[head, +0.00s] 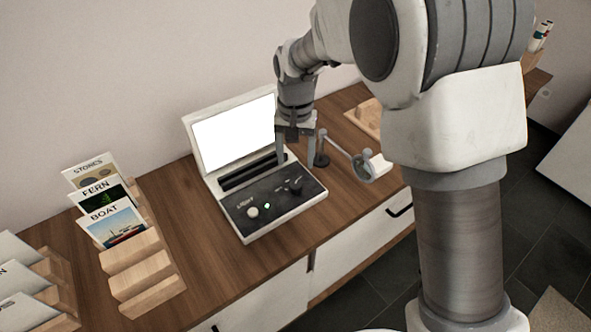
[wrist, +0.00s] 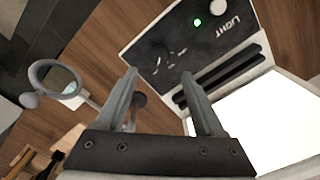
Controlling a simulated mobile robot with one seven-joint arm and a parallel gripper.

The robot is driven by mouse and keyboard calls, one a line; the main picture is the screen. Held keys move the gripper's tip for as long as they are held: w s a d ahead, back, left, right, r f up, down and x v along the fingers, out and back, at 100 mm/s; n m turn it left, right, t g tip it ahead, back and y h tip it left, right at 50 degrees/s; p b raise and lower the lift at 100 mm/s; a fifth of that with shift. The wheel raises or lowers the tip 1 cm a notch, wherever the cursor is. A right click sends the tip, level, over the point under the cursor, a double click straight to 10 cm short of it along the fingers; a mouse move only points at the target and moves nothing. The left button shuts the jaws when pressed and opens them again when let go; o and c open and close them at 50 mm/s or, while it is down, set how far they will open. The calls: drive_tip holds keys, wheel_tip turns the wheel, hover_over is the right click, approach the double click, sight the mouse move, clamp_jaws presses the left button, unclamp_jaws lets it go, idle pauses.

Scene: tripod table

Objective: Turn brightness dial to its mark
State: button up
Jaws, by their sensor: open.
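The light box has a bright white screen (head: 234,132) and a black control panel (head: 242,228) with a lit green lamp (head: 267,206). A black dial (head: 295,186) sits at the panel's right; in the wrist view the dark dial (wrist: 159,58) lies just beyond my fingertips. I cannot make out its pointer or mark clearly. A white knob (head: 253,211) sits to the left, by the word LIGHT. My gripper (head: 295,162) is open and empty, pointing down above and behind the dial; its two fingers (wrist: 159,74) show apart in the wrist view.
A magnifier on a jointed stand (head: 369,166) stands close to the right of my gripper. A wooden rack (head: 148,275) holds cards, including BOAT (head: 113,222), at the left. More card racks (head: 55,278) are at the lower left. The wooden tabletop (head: 205,265) is clear before the light box.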

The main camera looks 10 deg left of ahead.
wheel_tip(320, 180, up, 9)
drive_tip(key=p, duration=0.1)
drive_tip(key=shift+f, duration=0.15)
idle(0.3)
drive_tip(key=s+d+r+t+p, duration=0.1)
drive_tip(key=s+d+r, duration=0.1)
drive_tip(key=d+r, duration=0.3)
drive_tip(key=s+d+r+t+y+p, duration=0.1)
drive_tip(key=s+d+r, duration=0.1)
drive_tip(key=d+r, duration=0.3)
drive_tip(key=s+d+r+t+p, duration=0.1)
drive_tip(key=s+d+r, duration=0.2)
drive_tip(key=d, duration=0.4)
drive_tip(key=s+d+r+t+h+p, duration=0.1)
drive_tip(key=s+d+t+p, duration=0.1)
drive_tip(key=s+d, duration=0.8)
drive_tip(key=shift+s+r+m+t, duration=0.3)
drive_tip(key=shift+s+m, duration=0.1)
drive_tip(key=shift+s, duration=0.95)
